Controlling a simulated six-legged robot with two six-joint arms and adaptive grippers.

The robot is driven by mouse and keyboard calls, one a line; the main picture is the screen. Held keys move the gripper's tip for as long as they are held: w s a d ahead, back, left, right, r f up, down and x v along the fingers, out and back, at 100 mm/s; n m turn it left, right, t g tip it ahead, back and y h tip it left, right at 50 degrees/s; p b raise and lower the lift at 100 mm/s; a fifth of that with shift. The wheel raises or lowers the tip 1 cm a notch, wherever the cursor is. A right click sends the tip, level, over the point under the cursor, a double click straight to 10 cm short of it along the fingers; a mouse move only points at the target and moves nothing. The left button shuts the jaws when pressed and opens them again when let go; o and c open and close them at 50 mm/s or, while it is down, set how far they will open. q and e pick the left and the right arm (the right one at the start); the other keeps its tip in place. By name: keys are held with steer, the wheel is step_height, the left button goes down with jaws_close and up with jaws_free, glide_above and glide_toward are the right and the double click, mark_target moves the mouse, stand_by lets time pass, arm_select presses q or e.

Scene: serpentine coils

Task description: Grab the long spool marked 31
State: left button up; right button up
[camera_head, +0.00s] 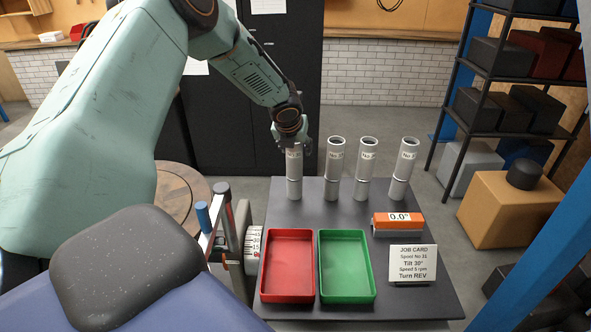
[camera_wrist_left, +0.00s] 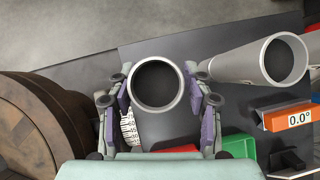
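Several tall light-grey spools stand upright in a row at the back of the dark table (camera_head: 345,204). Their labels begin "No.3", but the last digit is too small or covered to read. The leftmost spool (camera_head: 294,180) is under my left gripper (camera_head: 292,143), which comes down over its top. In the left wrist view this spool's round open end (camera_wrist_left: 157,84) lies between the two fingers of my left gripper (camera_wrist_left: 160,105). The fingers are open, with a small gap on each side. A neighbouring spool (camera_wrist_left: 240,65) shows to the right. My right gripper is not in view.
A red tray (camera_head: 289,231) and a green tray (camera_head: 347,232) lie in front, both empty. An orange box reading 0.0° (camera_head: 398,224) and a job card (camera_head: 412,264) naming spool 31 stand right. A dial device (camera_head: 252,246) stands left of the trays.

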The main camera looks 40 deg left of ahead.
arm_select(q)
steer(key=shift+s+a, duration=0.2)
steer(key=shift+a, duration=0.05)
steer(key=c, duration=0.7)
steer(key=shift+w+d, duration=0.15)
steer(key=shift+d, duration=0.05)
jaws_close()
steer(key=shift+a+r, duration=0.1)
steer(key=shift+a, duration=0.1)
